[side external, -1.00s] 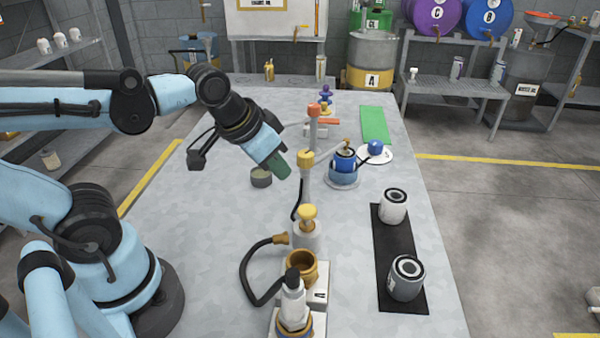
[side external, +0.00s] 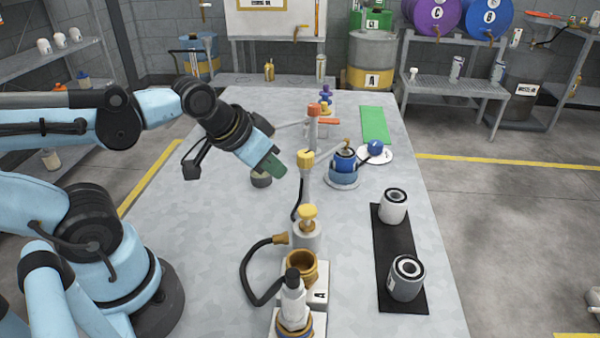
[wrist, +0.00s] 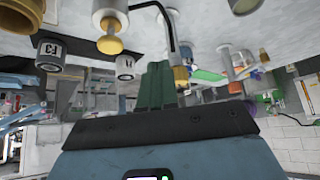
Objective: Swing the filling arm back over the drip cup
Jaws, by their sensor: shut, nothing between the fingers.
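The filling arm (side external: 329,150) is a thin grey rod. It runs from the yellow cap (side external: 306,158) on the grey post to the right, with its brass tip (side external: 346,143) over a blue can (side external: 345,161) on a round grey base. A small round grey cup (side external: 261,180), apparently the drip cup, stands left of the post, partly hidden behind my gripper. My gripper (side external: 273,166) has green fingers. They are shut and empty, held above the table left of the yellow cap and apart from it. The fingers also show in the wrist view (wrist: 156,84), where the picture is upside down.
A second post with a red cap (side external: 314,109) stands behind. A brass cup (side external: 301,265) and a black hose (side external: 246,277) are in front. Two filters stand on a black mat (side external: 396,245) at right. A blue ball (side external: 375,148) lies on a white plate. The table's left side is mostly clear.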

